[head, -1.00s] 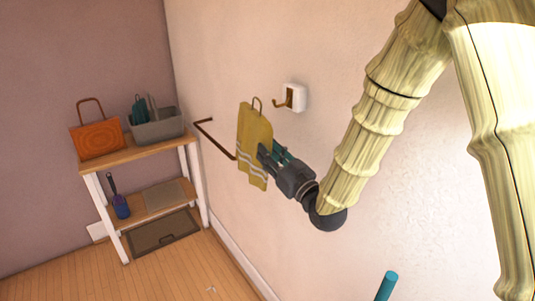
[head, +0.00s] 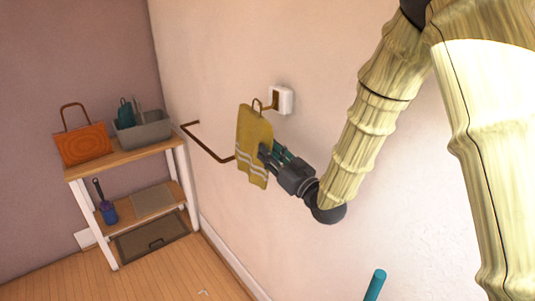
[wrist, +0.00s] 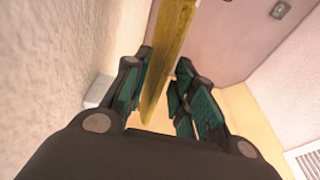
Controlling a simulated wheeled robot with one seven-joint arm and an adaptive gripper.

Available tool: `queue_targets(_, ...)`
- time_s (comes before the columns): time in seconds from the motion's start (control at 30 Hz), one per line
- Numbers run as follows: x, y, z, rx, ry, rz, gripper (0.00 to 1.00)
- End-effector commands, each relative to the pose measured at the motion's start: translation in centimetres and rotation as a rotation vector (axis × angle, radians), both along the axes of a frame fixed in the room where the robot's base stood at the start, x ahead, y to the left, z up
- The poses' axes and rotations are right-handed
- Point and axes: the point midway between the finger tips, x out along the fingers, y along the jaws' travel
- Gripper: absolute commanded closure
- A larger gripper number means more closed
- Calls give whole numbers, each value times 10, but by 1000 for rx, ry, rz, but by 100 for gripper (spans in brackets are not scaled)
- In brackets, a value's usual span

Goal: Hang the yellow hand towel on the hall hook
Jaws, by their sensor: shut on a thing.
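The yellow hand towel (head: 254,140) has pale stripes near its bottom and a loop at its top. My gripper (head: 268,153) is shut on the towel and holds it upright beside the wall. In the wrist view the towel (wrist: 168,62) shows edge-on between the fingers of my gripper (wrist: 160,95). The hall hook (head: 273,102) is a brown hook on a white wall plate. The towel's loop overlaps the hook's tip in the head view. I cannot tell whether the loop is around the hook or in front of it.
A brown rail (head: 207,147) sticks out from the wall left of the towel. A shelf unit (head: 128,158) in the corner holds an orange bag (head: 84,143) and a grey bin (head: 145,130). The wooden floor (head: 180,278) in front is mostly clear.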

Motion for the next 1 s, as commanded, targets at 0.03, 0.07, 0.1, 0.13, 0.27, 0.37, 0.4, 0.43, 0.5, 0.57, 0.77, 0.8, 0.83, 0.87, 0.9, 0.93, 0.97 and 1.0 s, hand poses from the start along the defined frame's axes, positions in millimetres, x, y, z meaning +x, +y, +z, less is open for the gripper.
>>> queue_targets(0.03, 2, -2, 1, 0, -1, 0, 100)
queue_targets(0.07, 2, -3, 0, 0, -1, 0, 100)
queue_targets(0.1, 3, -4, 0, 0, -1, 0, 100)
queue_targets(0.13, 4, -5, 0, 0, -1, 0, 100)
queue_targets(0.27, 7, -10, -1, 0, 0, -1, 100)
queue_targets(0.37, 10, -14, -2, 0, 0, -1, 100)
queue_targets(0.4, 11, -15, -2, 0, 0, -1, 100)
queue_targets(0.43, 12, -16, -6, 1, -1, -1, 100)
queue_targets(0.5, 13, -18, -8, 1, -1, -1, 100)
queue_targets(0.57, 14, -19, -10, 1, -2, 0, 100)
queue_targets(0.77, 17, -23, -16, 1, -2, 0, 100)
queue_targets(0.8, 17, -24, -17, 1, -2, 0, 100)
queue_targets(0.83, 17, -24, -17, 1, -2, 0, 100)
queue_targets(0.87, 17, -24, -18, 1, -2, 0, 100)
queue_targets(0.9, 18, -24, -18, 1, -2, 0, 100)
queue_targets(0.93, 18, -24, -19, 1, -1, 0, 100)
queue_targets(0.97, 18, -24, -19, 1, -1, 0, 100)
queue_targets(1.0, 18, -25, -19, 1, -1, 0, 100)
